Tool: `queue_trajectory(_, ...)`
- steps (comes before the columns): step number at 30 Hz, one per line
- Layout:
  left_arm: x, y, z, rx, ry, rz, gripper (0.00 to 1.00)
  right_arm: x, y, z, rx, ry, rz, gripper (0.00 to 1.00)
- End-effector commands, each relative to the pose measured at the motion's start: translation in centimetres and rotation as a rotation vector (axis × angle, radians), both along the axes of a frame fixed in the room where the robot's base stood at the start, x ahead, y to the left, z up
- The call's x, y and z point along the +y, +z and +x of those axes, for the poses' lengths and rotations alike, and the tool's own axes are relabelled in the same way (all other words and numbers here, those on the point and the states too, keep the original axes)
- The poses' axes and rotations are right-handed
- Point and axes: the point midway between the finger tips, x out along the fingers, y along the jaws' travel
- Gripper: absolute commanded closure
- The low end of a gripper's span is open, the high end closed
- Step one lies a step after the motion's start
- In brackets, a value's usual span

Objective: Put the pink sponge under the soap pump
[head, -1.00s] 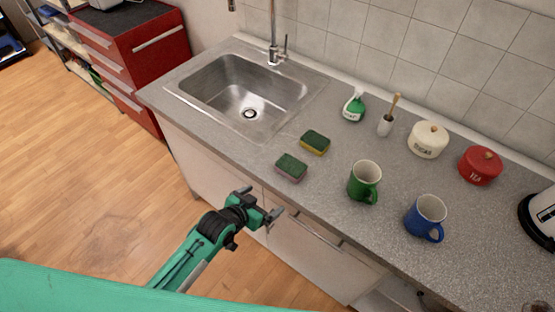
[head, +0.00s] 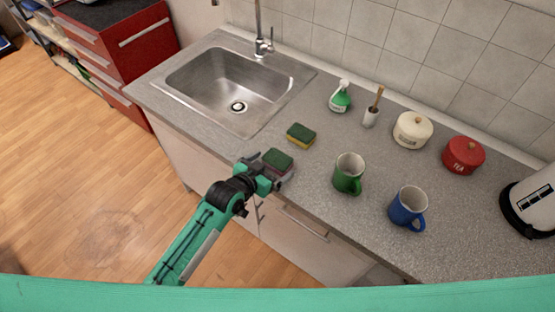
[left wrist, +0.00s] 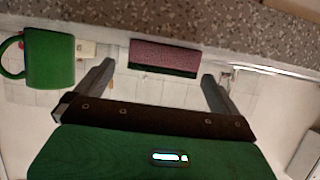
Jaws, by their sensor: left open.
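The pink sponge (head: 278,160) has a dark green top and lies on the counter near its front edge. In the left wrist view its pink side (left wrist: 165,54) shows between my finger tips. My left gripper (head: 266,174) is open at the counter's front edge, with its fingers at either side of the sponge's near end. The fingers also show in the left wrist view (left wrist: 158,72), with nothing gripped. The soap pump (head: 340,99), a green bottle with a white top, stands upright toward the wall. My right gripper is not in view.
A yellow sponge (head: 301,134) with a green top lies just behind the pink one. The sink (head: 232,88) is to the left. A green mug (head: 347,176), a blue mug (head: 407,209), a brush holder (head: 370,117) and two canisters stand to the right.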

Motion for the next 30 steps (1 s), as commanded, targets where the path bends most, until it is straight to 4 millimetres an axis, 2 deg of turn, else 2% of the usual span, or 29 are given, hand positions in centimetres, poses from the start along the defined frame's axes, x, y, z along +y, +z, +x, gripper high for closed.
queue_trajectory(5, -0.4, -0.1, 0.7, 0.0, 0.0, 0.0, 0.0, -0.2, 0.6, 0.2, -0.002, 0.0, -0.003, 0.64)
queue_trajectory(11, -1.6, -0.7, 2.6, 0.001, -0.001, 0.0, 0.0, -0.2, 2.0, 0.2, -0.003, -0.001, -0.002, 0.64)
queue_trajectory(15, -2.3, -1.4, 3.7, 0.002, -0.001, 0.0, 0.0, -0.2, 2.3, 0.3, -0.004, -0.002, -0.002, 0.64)
queue_trajectory(26, -2.7, -1.9, 4.2, -0.001, -0.001, -0.001, 0.0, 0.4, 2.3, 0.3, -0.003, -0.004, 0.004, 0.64)
queue_trajectory(27, -2.7, -1.9, 4.2, 0.0, 0.0, 0.0, 0.02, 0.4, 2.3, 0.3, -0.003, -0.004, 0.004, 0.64)
queue_trajectory(30, -2.7, -1.9, 4.2, 0.0, 0.0, 0.0, 0.22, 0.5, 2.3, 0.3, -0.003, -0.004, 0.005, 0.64)
